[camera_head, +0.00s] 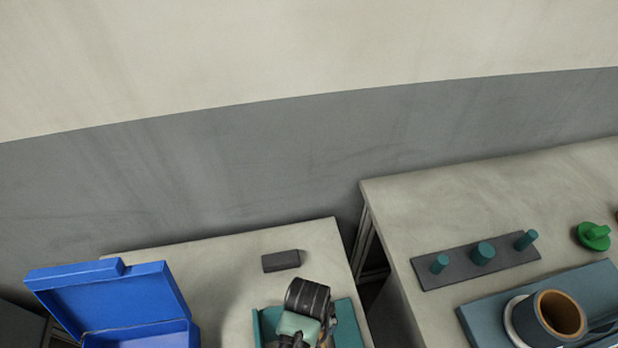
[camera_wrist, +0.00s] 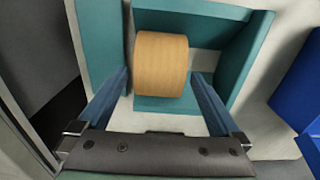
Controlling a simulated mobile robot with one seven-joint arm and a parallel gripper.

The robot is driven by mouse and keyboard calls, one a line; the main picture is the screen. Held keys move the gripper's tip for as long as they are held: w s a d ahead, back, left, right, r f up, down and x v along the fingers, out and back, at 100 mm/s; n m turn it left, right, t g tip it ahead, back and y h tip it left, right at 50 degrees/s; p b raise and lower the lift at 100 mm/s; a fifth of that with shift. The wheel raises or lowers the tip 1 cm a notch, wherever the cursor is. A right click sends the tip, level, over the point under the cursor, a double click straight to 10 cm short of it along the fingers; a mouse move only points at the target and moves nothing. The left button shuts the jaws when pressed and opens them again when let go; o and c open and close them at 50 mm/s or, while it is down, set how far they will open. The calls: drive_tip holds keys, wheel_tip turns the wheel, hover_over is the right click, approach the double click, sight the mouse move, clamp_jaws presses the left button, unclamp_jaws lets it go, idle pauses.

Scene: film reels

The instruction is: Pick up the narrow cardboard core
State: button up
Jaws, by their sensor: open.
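A tan cardboard core (camera_wrist: 161,65), a short cylinder, lies on its side in a teal tray (camera_wrist: 232,62) in the wrist view. My gripper (camera_wrist: 162,75) is open, its two blue-grey fingers reaching toward the core, one on each side of its near end. I see a gap between the jaws and no firm hold. In the head view the teal tray (camera_head: 262,328) is at the bottom middle, partly covered by my arm (camera_head: 305,318). The core is hidden there by the arm.
An open blue box (camera_head: 125,303) stands left of the tray. A dark block (camera_head: 281,261) lies behind it. The right table holds a grey board with three teal pegs (camera_head: 475,262), a green piece (camera_head: 593,236), and a dark hollow cylinder with a tan lining (camera_head: 545,320) on a blue-grey tray.

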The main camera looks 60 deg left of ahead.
drive_tip(key=shift+d+f, duration=0.2)
drive_tip(key=shift+f, duration=1.7)
drive_tip(key=c, duration=1.3)
